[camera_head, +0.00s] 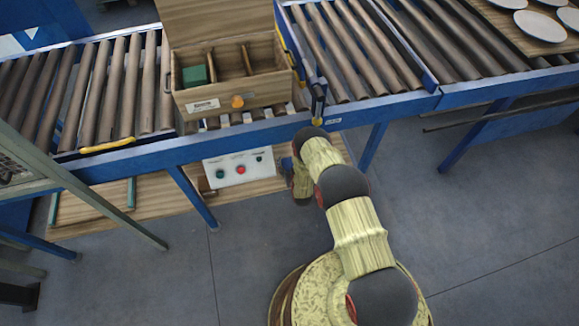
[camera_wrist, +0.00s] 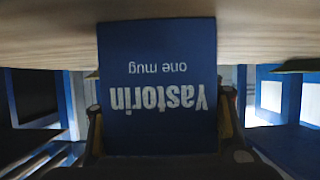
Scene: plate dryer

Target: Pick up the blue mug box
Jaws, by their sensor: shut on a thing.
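The blue mug box (camera_wrist: 157,45) fills the middle of the wrist view. Its face carries the upside-down white words "Yastorin" and "one mug". My gripper (camera_wrist: 162,125) has a finger at each side of the box and is shut on it. In the head view my arm bends down beside the conveyor's front edge. There the gripper's fingertips and the blue box are hidden.
A wooden box with compartments (camera_head: 240,100) and a green block (camera_head: 194,75) in it stands on the roller conveyor (camera_head: 105,85). A control panel (camera_head: 238,168) and a wooden lower shelf (camera_head: 160,200) lie below the conveyor. White plates (camera_head: 540,27) are at the top right.

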